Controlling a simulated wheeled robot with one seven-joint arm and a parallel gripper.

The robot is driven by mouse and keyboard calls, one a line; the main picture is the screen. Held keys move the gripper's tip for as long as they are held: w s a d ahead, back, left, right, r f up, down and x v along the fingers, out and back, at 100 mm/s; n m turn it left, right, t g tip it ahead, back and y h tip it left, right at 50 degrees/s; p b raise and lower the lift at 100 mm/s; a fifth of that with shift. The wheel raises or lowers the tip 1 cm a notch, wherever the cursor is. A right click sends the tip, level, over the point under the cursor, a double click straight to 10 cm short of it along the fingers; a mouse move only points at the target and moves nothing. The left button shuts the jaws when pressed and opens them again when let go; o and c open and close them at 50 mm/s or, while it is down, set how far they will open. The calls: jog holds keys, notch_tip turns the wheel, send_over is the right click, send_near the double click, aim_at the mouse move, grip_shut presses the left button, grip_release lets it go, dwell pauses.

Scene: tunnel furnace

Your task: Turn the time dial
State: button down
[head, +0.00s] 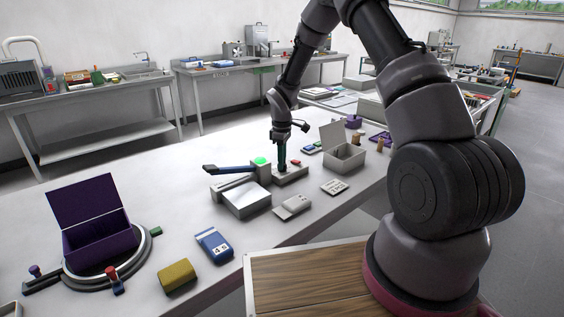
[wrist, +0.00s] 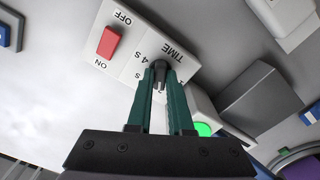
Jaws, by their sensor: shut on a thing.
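The time dial (wrist: 159,68) is a small dark grey knob on a pale control box (wrist: 124,62), beside the printed word TIME and numbers, partly covered by my fingers. My gripper (wrist: 160,78) has its green fingers closed on both sides of the dial. In the head view my gripper (head: 281,163) points straight down onto the control box (head: 291,176), and the dial itself is hidden there. The dial's exact setting cannot be read.
A red OFF/ON switch (wrist: 109,41) sits on the same box. A green button (wrist: 204,130) on a grey device is close to my fingers. An open grey box (head: 345,156) stands to the right, and a blue pack (head: 214,245) lies in front.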

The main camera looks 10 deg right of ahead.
jog(key=c, duration=0.8)
grip_release()
notch_tip(320, 180, up, 11)
jog(key=shift+f, duration=0.1)
